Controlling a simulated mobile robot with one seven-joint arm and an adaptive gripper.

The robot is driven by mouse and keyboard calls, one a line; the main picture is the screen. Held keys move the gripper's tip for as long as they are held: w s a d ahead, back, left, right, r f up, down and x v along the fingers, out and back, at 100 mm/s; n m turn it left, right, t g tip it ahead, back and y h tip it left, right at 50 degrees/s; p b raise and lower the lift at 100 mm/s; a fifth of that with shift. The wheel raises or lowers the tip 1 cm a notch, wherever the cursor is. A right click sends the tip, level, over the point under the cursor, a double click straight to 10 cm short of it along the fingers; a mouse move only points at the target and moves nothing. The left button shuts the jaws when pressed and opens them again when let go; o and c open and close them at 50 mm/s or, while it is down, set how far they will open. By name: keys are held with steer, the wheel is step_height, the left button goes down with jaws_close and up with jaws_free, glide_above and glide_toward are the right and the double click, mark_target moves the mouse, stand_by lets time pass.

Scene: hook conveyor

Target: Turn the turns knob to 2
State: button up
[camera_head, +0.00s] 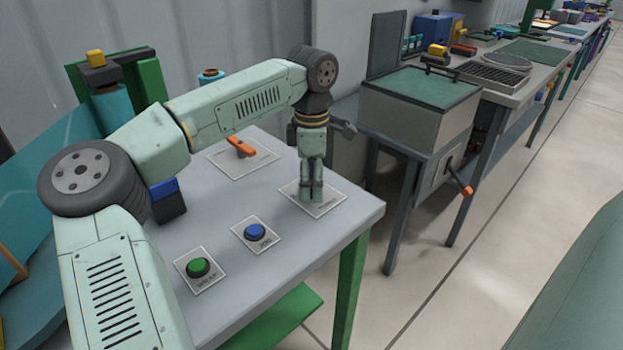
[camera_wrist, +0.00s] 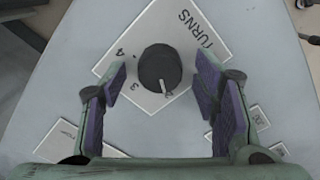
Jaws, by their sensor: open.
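The turns knob (camera_wrist: 160,68) is a dark round knob with a small light pointer on its lower edge in the wrist view. It sits on a white plate (camera_wrist: 185,22) marked TURNS, with a 3 and a 4 readable to its left. In the head view my gripper (camera_head: 311,197) points down over the plate (camera_head: 328,209) and hides the knob.
A green button (camera_head: 198,267) and a blue button (camera_head: 255,232) sit on plates on the grey table (camera_head: 300,255). An orange-handled switch (camera_head: 240,146) stands behind them. A grey box with a green top (camera_head: 418,85) stands to the right, beyond a gap.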

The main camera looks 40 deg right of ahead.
mark_target(312, 184)
step_height(312, 184, up, 12)
stand_by(0.5)
stand_by(0.5)
